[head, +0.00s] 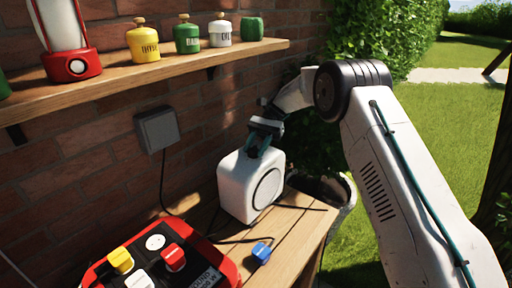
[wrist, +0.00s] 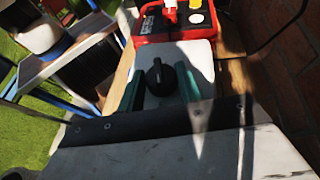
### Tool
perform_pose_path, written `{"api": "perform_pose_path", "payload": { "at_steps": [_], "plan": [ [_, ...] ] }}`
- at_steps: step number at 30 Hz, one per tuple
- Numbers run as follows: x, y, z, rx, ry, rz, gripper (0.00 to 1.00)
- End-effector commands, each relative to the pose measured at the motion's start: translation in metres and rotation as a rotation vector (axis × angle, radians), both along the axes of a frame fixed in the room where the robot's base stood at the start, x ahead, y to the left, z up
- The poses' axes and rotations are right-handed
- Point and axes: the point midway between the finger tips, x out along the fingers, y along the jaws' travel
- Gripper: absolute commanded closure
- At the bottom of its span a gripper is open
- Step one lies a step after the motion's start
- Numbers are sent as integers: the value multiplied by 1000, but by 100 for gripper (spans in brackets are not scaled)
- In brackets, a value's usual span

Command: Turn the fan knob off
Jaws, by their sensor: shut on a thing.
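The fan (head: 238,192) is a white box with a round grille on its front, standing upright on the wooden table against the brick wall. My gripper (head: 258,150) comes down on its top from above, with teal fingers. The fan knob (wrist: 160,76) is black and shows in the wrist view between the two fingers, on the white top of the fan (wrist: 200,52). My gripper is shut on the knob. In the head view the fingers hide the knob, and I cannot tell which setting it points to.
A red and black box (head: 225,266) with coloured plugs sits at the front left. Dark cables run across the table. A shelf (head: 130,78) with a red lantern (head: 72,66) and several canisters is above left.

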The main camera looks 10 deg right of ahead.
Motion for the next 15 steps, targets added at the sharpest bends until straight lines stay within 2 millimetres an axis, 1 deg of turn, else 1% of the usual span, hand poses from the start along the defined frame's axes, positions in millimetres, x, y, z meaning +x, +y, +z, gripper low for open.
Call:
{"api": "perform_pose_path", "payload": {
  "at_steps": [2,3,5,6,15],
  "plan": [
    [0,0,0,0,1,1,88],
    [0,0,0,0,1,1,62],
    [0,0,0,1,1,0,46],
    [0,0,0,1,1,0,43],
    [0,0,0,-1,0,-11,43]
  ]
}}
